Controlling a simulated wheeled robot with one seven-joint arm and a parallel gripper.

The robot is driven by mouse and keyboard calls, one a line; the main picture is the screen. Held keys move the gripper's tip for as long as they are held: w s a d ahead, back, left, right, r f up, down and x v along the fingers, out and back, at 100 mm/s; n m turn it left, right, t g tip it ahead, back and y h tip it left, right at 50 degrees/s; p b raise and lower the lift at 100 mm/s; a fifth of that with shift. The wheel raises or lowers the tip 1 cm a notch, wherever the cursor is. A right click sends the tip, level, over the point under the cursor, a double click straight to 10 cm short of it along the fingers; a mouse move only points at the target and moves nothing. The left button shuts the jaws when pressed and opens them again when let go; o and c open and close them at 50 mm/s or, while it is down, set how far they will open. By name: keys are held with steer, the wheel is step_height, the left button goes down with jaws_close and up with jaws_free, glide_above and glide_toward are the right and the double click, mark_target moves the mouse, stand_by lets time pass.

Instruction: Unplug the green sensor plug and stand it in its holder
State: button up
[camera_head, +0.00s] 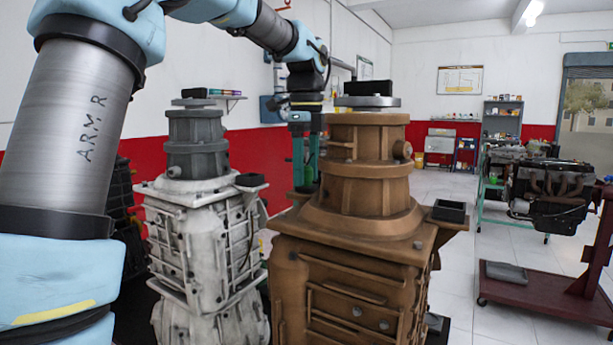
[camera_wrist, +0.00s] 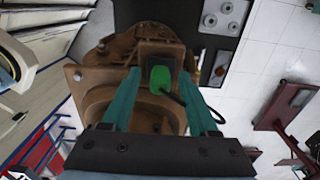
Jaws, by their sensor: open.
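The green sensor plug (camera_wrist: 161,79) shows in the wrist view, seated in a dark socket on the brown engine trainer (camera_wrist: 95,76). A black cable (camera_wrist: 176,99) runs from it to the right. My gripper (camera_wrist: 160,86) is open, with one teal finger on each side of the plug in this view and visible gaps to both.
A grey-white trainer (camera_head: 195,245) stands close on the left, with a similar black box (camera_head: 250,180) on its side. A dark engine on a stand (camera_head: 550,195) and a red wheeled base (camera_head: 530,295) are at right. Tiled floor (camera_head: 460,260) between them is clear.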

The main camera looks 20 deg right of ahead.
jaws_close()
stand_by(0.3)
steer(key=shift+r, duration=0.15)
stand_by(1.0)
steer(key=shift+r+p, duration=0.65)
steer(key=shift+r, duration=2.2)
